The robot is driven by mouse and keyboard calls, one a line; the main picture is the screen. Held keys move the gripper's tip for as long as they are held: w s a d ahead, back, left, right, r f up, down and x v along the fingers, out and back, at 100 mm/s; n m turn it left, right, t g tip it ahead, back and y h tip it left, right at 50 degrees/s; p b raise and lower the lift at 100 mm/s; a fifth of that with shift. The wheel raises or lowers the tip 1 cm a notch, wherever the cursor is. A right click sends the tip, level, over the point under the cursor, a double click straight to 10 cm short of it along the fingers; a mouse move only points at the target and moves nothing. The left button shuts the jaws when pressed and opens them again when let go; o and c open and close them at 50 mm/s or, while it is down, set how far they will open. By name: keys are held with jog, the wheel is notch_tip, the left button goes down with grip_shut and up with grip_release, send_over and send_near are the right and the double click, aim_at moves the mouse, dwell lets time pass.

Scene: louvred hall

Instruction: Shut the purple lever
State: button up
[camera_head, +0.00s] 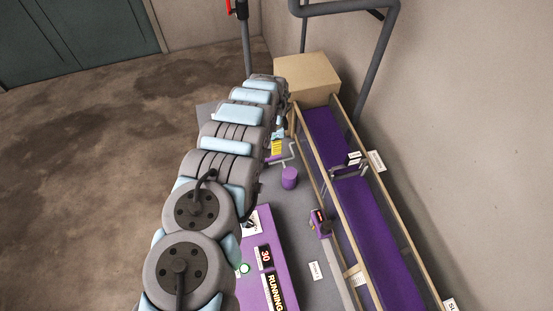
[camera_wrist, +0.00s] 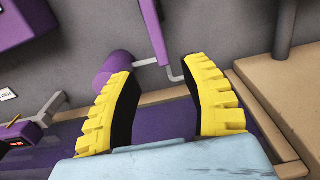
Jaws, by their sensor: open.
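A purple cylinder (camera_head: 289,178) stands out on a thin bent grey rod beside the conveyor; I take it as the lever's grip. In the wrist view the purple cylinder (camera_wrist: 113,67) is just beyond the left fingertip, and a flat purple bar (camera_wrist: 154,30) runs down to the rod near the gap between the fingers. My gripper (camera_wrist: 160,68) is open with its two yellow ridged fingers apart and nothing between them. Whether a finger touches the cylinder cannot be told. In the head view my arm hides most of the gripper.
A purple-bedded conveyor (camera_head: 372,220) with wooden rails runs along the wall at the right. A cardboard-coloured box (camera_head: 307,78) sits at its far end. A purple panel (camera_head: 262,240) reading "30" and "RUNNING" is beside my arm. Open floor (camera_head: 80,150) lies left.

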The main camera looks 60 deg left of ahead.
aim_at(274, 157)
jog(key=shift+f+b, duration=2.8)
jog(key=shift+f, duration=1.3)
grip_shut()
jog(key=shift+d, duration=0.1)
